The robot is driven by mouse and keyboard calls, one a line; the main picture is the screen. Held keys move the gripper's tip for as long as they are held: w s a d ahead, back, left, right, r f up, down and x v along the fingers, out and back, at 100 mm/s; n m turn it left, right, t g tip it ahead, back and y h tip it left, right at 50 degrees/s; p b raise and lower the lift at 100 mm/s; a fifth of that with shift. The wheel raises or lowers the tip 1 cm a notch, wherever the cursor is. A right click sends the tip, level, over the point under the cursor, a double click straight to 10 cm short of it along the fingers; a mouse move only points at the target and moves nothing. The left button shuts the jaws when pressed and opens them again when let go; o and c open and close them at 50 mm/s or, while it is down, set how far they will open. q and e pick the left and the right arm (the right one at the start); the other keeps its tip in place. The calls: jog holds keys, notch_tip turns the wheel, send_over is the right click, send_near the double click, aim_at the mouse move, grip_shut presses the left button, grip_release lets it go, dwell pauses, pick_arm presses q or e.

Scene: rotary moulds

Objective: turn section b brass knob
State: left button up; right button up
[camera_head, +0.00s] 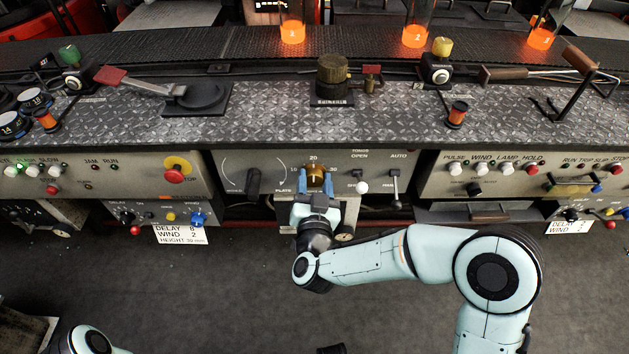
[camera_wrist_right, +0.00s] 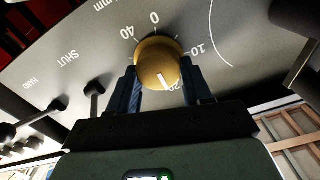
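The round brass knob (camera_head: 315,175) sits on the grey control panel in the middle, below a dial marked 20 at the top and 30 to the right. In the right wrist view the brass knob (camera_wrist_right: 156,62) shows a white pointer line near the 20 mark. My right gripper (camera_head: 314,182) has its blue fingers on either side of the knob. In the wrist view the fingers (camera_wrist_right: 160,80) lie against the knob's two sides, with no clear gap. The knob's lower part is hidden behind the gripper. My left gripper is not in view.
A black lever (camera_head: 253,182) stands left of the knob. A white-tipped switch (camera_head: 361,187) and another lever (camera_head: 395,190) are to the right. A red button (camera_head: 176,172) is on the left panel.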

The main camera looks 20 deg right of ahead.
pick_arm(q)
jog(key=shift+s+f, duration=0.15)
pick_arm(e)
jog(key=m+b, duration=0.1)
jog(key=m, duration=0.2)
jog(key=shift+d+m, duration=0.1)
jog(key=shift+m, duration=0.3)
jog(key=m+b, duration=0.1)
jog(key=m, duration=0.1)
jog(key=shift+f+m, duration=0.1)
jog(key=shift+m, duration=0.3)
jog(key=m, duration=0.4)
jog(key=shift+d+f, duration=0.1)
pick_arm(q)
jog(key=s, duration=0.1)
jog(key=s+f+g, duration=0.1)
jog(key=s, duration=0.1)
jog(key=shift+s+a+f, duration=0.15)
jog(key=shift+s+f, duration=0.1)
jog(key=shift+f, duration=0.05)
pick_arm(e)
jog(key=m, duration=0.5)
jog(key=shift+f, duration=0.1)
jog(key=o, duration=1)
jog(key=shift+o, duration=0.2)
